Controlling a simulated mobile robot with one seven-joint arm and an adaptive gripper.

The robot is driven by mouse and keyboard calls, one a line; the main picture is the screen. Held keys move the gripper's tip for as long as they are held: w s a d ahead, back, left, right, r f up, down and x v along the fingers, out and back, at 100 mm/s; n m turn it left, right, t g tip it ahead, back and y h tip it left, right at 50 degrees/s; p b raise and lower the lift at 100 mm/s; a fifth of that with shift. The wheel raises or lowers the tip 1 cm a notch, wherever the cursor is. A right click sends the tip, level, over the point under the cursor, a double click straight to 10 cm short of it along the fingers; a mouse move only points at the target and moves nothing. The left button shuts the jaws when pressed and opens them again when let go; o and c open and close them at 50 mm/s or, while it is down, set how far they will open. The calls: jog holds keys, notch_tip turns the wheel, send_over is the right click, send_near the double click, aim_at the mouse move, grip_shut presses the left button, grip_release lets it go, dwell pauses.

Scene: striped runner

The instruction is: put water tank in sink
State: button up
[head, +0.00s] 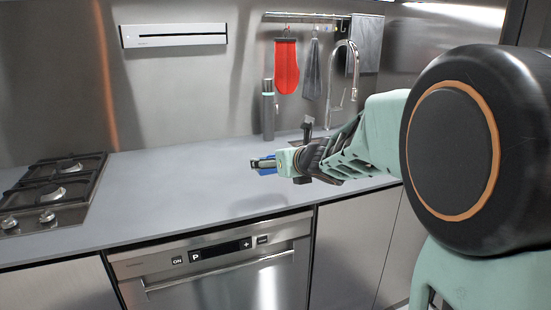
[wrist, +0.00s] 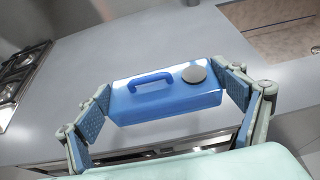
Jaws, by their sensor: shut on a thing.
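The water tank (wrist: 165,102) is a blue box with a handle on top and a grey round cap. In the wrist view it sits between the two fingers of my gripper (wrist: 165,100), which is shut on its two ends. In the head view my gripper (head: 264,164) is above the counter's front part, and only a small blue bit of the tank (head: 267,171) shows. The sink (wrist: 276,36) is at the top right of the wrist view, apart from the tank. In the head view my arm hides most of the sink.
A grey counter (head: 190,185) runs along the wall, mostly clear. A gas hob (head: 55,190) is at the left. A dark bottle (head: 268,110) stands at the back near the curved tap (head: 352,70). A red mitt (head: 286,67) and cloths hang from a rail. A dishwasher (head: 215,265) is below.

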jog(key=s+d+f+n+g+y, duration=0.1)
jog(key=s+d+f+n+y, duration=0.15)
jog(key=f, duration=0.25)
jog(key=s+d+f+n+g+y, duration=0.1)
jog(key=s+d+f, duration=0.15)
jog(key=f, duration=0.35)
jog(key=s+d+f+n+g+y, duration=0.1)
jog(key=s+f+n+g+y, duration=0.1)
jog(key=s+f, duration=0.3)
jog(key=s+d+f+n+g+y, duration=0.1)
jog(key=s+f+n+y, duration=0.1)
jog(key=s, duration=0.5)
jog(key=w+r+m+t+h+p, duration=0.45)
jog(key=w+r+p, duration=0.6)
jog(key=r, duration=0.35)
notch_tip(320, 180, up, 15)
jog(key=m+t+h+p, duration=0.1)
jog(key=m+h+p, duration=0.5)
jog(key=p, duration=0.5)
jog(key=shift+w+f+h+p, duration=0.15)
jog(key=shift+h+p, duration=0.25)
jog(key=shift+a+f, duration=0.1)
